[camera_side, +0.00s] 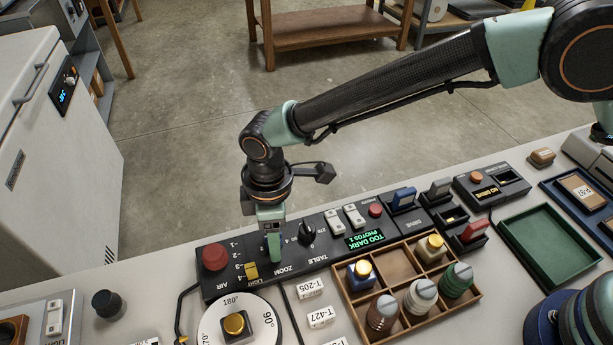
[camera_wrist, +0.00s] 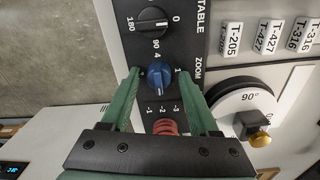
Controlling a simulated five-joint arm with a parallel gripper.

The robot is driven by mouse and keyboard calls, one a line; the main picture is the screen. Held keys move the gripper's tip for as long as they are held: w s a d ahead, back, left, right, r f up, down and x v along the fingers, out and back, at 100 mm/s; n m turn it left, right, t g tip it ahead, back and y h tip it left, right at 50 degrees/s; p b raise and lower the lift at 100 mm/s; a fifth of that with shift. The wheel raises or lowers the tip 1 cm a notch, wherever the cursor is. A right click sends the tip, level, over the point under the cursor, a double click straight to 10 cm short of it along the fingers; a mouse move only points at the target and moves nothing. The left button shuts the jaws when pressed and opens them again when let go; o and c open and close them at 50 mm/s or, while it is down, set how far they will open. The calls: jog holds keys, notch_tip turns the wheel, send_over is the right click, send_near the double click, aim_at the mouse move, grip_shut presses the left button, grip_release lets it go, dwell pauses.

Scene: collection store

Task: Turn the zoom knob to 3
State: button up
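The zoom knob (camera_wrist: 160,75) is blue and shows in the wrist view on the black control panel (camera_wrist: 122,42), beside the printed word ZOOM. A pale mark shows on it, but its exact setting is hard to read; the numbers 4 and 1 show near it. My gripper (camera_wrist: 158,71) has its two green fingers apart, one on each side of the knob. Whether they touch it I cannot tell. In the side view my gripper (camera_side: 273,245) points down at the panel above the ZOOM label, and its fingers hide the knob.
The black table knob (camera_side: 307,231) stands close to the right. The yellow light slider (camera_side: 251,271) and red button (camera_side: 213,257) are to the left. The panel display (camera_side: 365,240) reads TOO DARK, PHOTOS 1. A white turntable (camera_side: 210,326) and wooden tray (camera_side: 474,292) lie in front.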

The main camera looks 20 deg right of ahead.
grip_shut()
jog(key=shift+m, duration=0.4)
jog(key=m, duration=0.4)
jog(key=shift+s+a, duration=0.1)
jog(key=m, duration=0.9)
jog(key=shift+a+m+g+h, duration=0.1)
jog(key=shift+m+g+h, duration=0.2)
jog(key=shift+m, duration=1.9)
